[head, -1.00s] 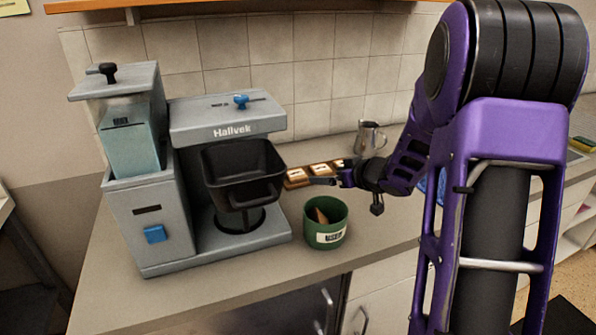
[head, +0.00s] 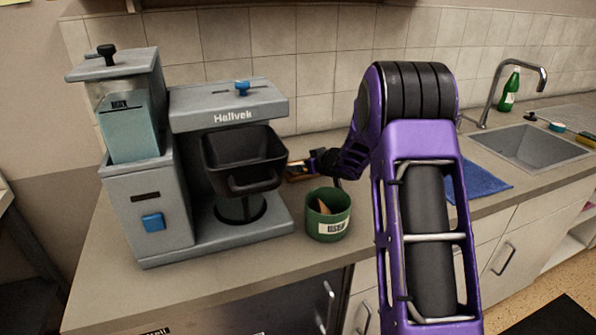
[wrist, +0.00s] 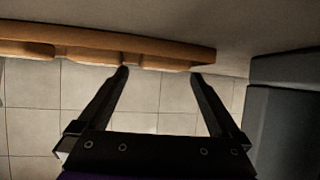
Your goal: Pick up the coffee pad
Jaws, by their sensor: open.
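A low wooden holder with pale tan pieces, which may be the coffee pads, lies on the counter behind the green pot. In the head view only a small part of the wooden holder (head: 298,174) shows; my arm hides the rest. In the wrist view, which looks upside down, the wooden holder (wrist: 185,51) runs along the top, with tan pieces (wrist: 75,53) rising from it. My gripper (wrist: 159,71) is open and empty, its fingertips near the edge of the holder and a tan piece. In the head view my gripper (head: 307,163) is small and partly hidden.
A grey coffee machine (head: 175,225) with a black filter basket (head: 243,165) stands left of my gripper. A green pot (head: 328,226) stands in front. A blue cloth (head: 482,178), sink (head: 530,148) and green bottle (head: 510,90) are at the right. A tiled wall is behind.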

